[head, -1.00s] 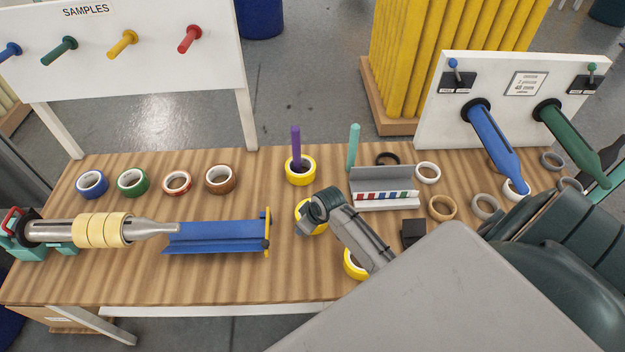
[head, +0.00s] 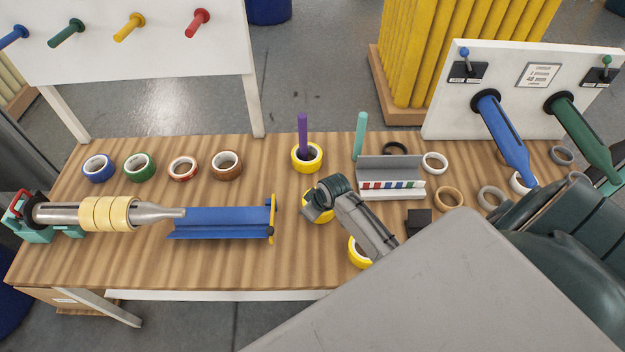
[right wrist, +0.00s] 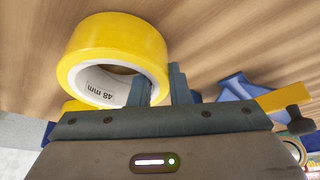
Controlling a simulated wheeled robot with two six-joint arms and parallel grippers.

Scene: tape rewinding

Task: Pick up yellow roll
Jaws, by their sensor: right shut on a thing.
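A yellow roll (head: 318,214) is on the wooden table's middle, partly hidden by my right gripper (head: 315,203). In the right wrist view the yellow roll (right wrist: 122,42) shows its white core marked 48 mm. My right gripper (right wrist: 162,82) is shut on the roll's wall, one finger inside the core and one outside. I cannot tell whether the roll is clear of the table. A second yellow roll (head: 307,168) sits around the base of a purple peg (head: 303,132). A third yellow roll (head: 357,251) lies nearer the front, partly hidden by my arm. My left gripper is not seen.
A blue trough (head: 222,222) and a spindle with cream rolls (head: 108,213) are at left. Blue, green, red and brown rolls lie behind them. A grey tray (head: 390,178) and several pale rings are at right. Bare table lies at the front left.

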